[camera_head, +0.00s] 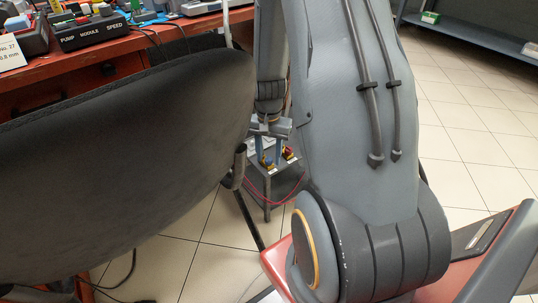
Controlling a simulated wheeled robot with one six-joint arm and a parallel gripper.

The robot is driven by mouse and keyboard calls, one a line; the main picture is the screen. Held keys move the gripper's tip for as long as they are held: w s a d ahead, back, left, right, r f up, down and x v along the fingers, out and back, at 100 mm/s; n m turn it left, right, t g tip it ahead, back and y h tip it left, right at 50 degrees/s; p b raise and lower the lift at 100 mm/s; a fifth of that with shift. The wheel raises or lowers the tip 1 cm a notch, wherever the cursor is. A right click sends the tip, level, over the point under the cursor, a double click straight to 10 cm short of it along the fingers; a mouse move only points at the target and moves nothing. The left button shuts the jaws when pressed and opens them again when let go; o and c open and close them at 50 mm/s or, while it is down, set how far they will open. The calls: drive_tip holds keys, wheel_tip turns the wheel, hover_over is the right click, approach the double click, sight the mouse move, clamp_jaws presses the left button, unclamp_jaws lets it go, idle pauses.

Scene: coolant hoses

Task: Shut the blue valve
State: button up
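My gripper (270,128) is small in the camera_head view, at the end of my arm and pointing down over a low grey stand (265,181). Two narrow blue-grey upright parts show just below the gripper body, with brass-yellow pieces at their lower ends. I cannot tell whether these uprights are my fingers or parts on the stand. A red piece (289,153) sits at the right of the stand's top. No blue valve handle can be made out clearly. Whether my gripper touches anything is too small to tell.
A dark chair back (125,165) fills the left, close to the stand. Behind it is a red workbench (100,57) with a pump module box (90,32). A thin red hose (262,203) hangs by the stand. Tiled floor is clear at right, before a blue-grey shelf (475,36).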

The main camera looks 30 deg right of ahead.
sight(268, 159)
drive_tip(key=shift+r+p, duration=1.6)
drive_tip(key=shift+r, duration=2.3)
drive_tip(key=n+p, duration=0.5)
drive_tip(key=n, duration=0.1)
drive_tip(key=shift+a, duration=0.1)
wheel_tip(268, 159, down, 8)
drive_tip(key=b, duration=0.2)
drive_tip(key=shift+b, duration=0.4)
drive_tip(key=shift+r, duration=0.1)
